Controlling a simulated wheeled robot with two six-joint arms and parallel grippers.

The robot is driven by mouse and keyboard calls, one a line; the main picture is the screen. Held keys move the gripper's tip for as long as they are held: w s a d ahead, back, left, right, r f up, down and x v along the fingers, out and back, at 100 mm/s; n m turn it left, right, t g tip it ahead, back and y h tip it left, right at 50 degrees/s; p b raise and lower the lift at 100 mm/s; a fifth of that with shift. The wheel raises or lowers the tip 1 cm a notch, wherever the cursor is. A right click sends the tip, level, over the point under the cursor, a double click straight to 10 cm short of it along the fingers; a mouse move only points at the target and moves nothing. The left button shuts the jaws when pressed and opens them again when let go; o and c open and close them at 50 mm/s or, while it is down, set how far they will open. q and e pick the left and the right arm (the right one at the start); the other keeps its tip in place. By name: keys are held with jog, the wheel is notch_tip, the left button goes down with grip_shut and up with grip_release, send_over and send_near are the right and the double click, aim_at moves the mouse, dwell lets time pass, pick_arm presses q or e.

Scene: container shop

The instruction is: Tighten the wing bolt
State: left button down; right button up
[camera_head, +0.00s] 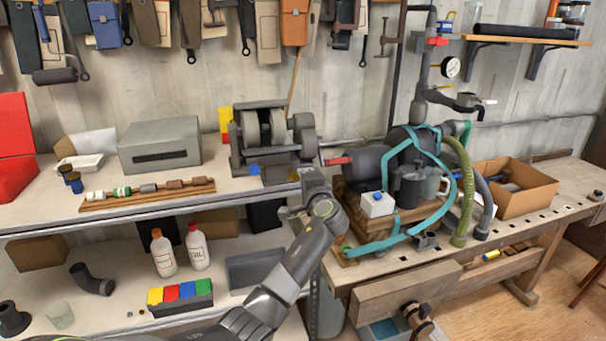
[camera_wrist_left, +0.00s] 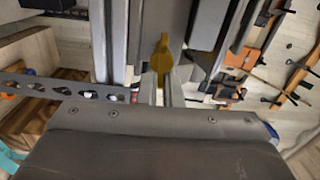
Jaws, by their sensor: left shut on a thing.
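The wing bolt (camera_wrist_left: 162,60) is yellow and shows in the left wrist view between the fingers of my left gripper (camera_wrist_left: 163,78). The gripper is shut on it. In the head view my left gripper (camera_head: 314,180) is at the gap between the shelf bench and the workbench, right of the grey bench grinder (camera_head: 265,137). There the wing bolt is hidden behind the gripper and wrist. A perforated grey metal strip (camera_wrist_left: 70,90) runs beside the gripper in the wrist view. My right gripper is not in view.
The pump (camera_head: 385,160) with teal straps and hoses stands close right of my gripper. A grey box (camera_head: 159,147) and a wooden rack (camera_head: 147,194) are on the shelf bench to the left. A cardboard box (camera_head: 525,197) stands at the right.

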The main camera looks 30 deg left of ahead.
pick_arm(q)
jog(key=shift+f+m, duration=0.1)
jog(key=shift+m, duration=0.4)
jog(key=c, duration=1.6)
grip_release()
jog(key=shift+d, duration=0.15)
jog(key=b+v, duration=0.5)
jog(key=v, duration=1.2)
jog(key=shift+s, duration=0.15)
